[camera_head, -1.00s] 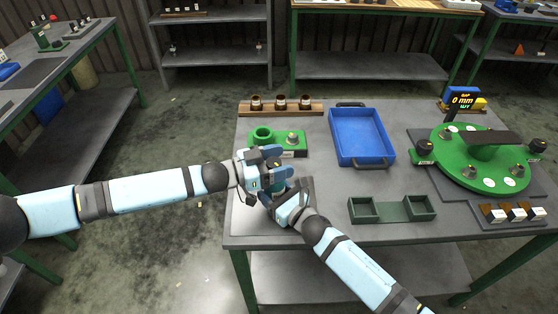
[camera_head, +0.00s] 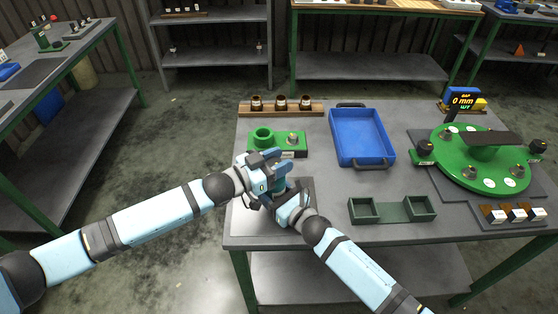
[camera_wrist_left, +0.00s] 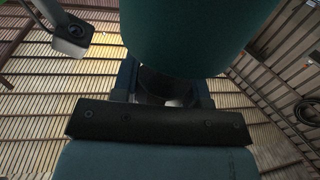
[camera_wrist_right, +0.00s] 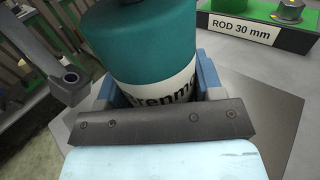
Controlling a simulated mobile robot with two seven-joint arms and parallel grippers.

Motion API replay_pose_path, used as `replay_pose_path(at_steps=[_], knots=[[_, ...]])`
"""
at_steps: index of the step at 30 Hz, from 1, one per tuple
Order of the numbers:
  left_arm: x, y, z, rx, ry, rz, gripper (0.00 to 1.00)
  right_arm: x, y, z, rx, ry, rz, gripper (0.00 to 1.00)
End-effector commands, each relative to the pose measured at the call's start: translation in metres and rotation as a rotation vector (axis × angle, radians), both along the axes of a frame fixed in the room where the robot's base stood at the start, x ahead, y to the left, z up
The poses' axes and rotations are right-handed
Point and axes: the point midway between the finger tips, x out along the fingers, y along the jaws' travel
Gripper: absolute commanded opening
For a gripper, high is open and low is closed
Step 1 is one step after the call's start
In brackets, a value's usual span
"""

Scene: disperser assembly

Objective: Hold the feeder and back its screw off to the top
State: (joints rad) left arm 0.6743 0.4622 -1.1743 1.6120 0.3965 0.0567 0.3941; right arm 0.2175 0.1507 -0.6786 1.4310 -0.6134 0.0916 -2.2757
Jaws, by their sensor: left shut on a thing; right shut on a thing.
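The feeder is a teal cylinder (camera_wrist_right: 145,45) with a white lettered band in the right wrist view. My right gripper (camera_wrist_right: 158,93) is shut around the feeder at the band, over the grey mat at the table's near left corner. My left gripper (camera_head: 277,166) is at the feeder's top, just above the right one. In the left wrist view the feeder's teal body (camera_wrist_left: 200,30) fills the top, and a dark part (camera_wrist_left: 165,86), apparently the screw, sits between the left fingers. The screw's height is hidden by the fingers.
A green fixture (camera_head: 292,140) stands just behind the grippers; its label reads ROD 30 mm. A wooden rack (camera_head: 282,110) with several brown bottles is behind it. A blue tray (camera_head: 387,150), green boxes (camera_head: 390,212) and a green turntable (camera_head: 455,165) lie to the right.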

Motion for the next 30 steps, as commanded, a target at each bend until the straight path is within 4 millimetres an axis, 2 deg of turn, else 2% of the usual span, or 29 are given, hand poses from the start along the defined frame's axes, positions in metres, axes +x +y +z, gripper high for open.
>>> replay_pose_path(at_steps=[15,16,19,30], knots=[[-0.0004,-0.0001,0.0007,-0.001,0.001,0.051,0.17,-0.0004,0.001,-0.0002,-0.001,0.0,0.001,0.21],[-0.0004,-0.0001,0.0007,-0.001,0.001,0.051,0.43,-0.0004,0.001,-0.0002,-0.001,0.0,0.001,0.21],[-0.0003,0.0001,0.0006,-0.001,0.001,0.051,0.66,-0.0004,0.001,-0.0003,-0.001,0.0,0.001,0.21],[-0.0024,0.0055,-0.0006,0.002,0.001,0.053,0.66,-0.0006,0.0009,-0.0002,0.0,0.0,0.001,0.21]])
